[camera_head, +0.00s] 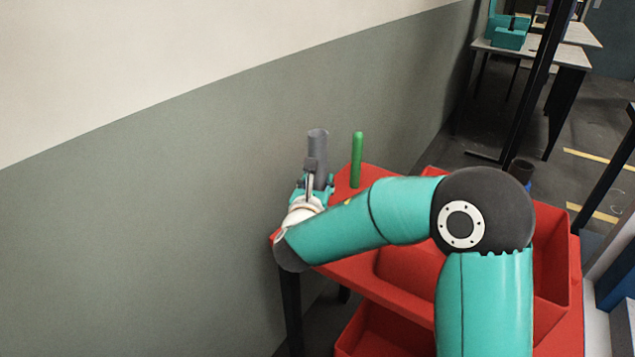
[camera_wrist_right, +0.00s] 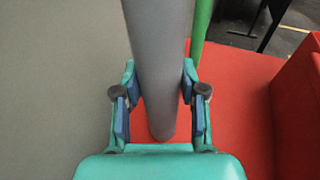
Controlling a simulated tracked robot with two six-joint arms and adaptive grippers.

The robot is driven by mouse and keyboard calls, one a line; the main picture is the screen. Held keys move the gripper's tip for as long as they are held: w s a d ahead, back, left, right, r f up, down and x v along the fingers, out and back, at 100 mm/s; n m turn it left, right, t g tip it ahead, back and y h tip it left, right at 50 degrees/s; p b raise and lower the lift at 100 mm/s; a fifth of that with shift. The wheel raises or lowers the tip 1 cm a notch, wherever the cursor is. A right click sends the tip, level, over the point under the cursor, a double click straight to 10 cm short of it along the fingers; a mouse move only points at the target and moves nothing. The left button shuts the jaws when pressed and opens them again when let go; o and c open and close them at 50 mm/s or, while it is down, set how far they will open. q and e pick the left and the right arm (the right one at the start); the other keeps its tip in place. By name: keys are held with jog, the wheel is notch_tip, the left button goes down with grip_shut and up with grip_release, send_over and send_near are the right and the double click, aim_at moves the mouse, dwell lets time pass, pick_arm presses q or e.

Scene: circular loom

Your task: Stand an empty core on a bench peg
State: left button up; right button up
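A grey tube-shaped core (camera_head: 318,146) is upright at the far left end of the red bench (camera_head: 350,178). My right gripper (camera_head: 316,183) is at its lower part. In the right wrist view the core (camera_wrist_right: 160,70) passes between the blue-padded fingers (camera_wrist_right: 160,88), which press against both its sides. The core's lower end shows over the red top; I cannot tell whether it touches it or has a peg inside. A bare green peg (camera_head: 357,160) stands upright just right of the core, also visible behind it in the wrist view (camera_wrist_right: 202,30). My left gripper is out of view.
A grey and cream wall (camera_head: 150,210) runs close along the left of the bench. A red bin (camera_head: 552,240) sits on the right of the bench, with a dark cylinder (camera_head: 521,171) at its far edge. A table (camera_head: 545,52) stands far back.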

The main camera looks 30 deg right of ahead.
jog(key=o, duration=0.5)
jog(key=shift+o, duration=0.2)
jog(key=v, duration=1.2)
jog(key=shift+f, duration=0.1)
